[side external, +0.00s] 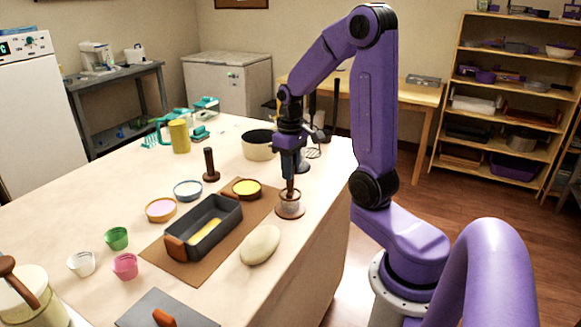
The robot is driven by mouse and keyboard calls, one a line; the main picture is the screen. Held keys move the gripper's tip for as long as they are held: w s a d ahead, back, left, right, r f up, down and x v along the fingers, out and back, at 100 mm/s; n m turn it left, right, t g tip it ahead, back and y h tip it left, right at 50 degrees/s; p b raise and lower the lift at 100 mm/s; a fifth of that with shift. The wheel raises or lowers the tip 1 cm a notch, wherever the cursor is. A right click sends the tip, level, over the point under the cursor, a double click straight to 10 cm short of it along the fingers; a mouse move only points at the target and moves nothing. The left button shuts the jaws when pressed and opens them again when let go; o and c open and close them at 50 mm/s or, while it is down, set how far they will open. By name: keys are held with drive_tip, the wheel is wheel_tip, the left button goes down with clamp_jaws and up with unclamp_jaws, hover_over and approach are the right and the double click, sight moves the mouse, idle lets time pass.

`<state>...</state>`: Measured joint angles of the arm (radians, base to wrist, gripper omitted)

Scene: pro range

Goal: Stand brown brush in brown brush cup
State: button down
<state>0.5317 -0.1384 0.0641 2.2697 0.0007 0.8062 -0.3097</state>
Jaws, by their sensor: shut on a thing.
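My gripper (289,176) points straight down near the right edge of the table. It is shut on the brown brush (290,191), which is upright, its lower part over or inside the mouth of a small cup. The fingers hide the brush's upper part.
Left of the cup, a brown mat (163,247) holds a dark loaf pan (203,232) and a yellow-filled bowl (246,188). A pale oval loaf (260,245) lies in front. A cream pot (259,147) and a brown upright-handled tool (210,165) stand behind. Utensils on a stand (318,125) rise close behind my gripper.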

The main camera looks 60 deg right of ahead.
drive_tip(key=shift+f, duration=0.2)
idle(0.3)
drive_tip(key=c, duration=0.9)
unclamp_jaws()
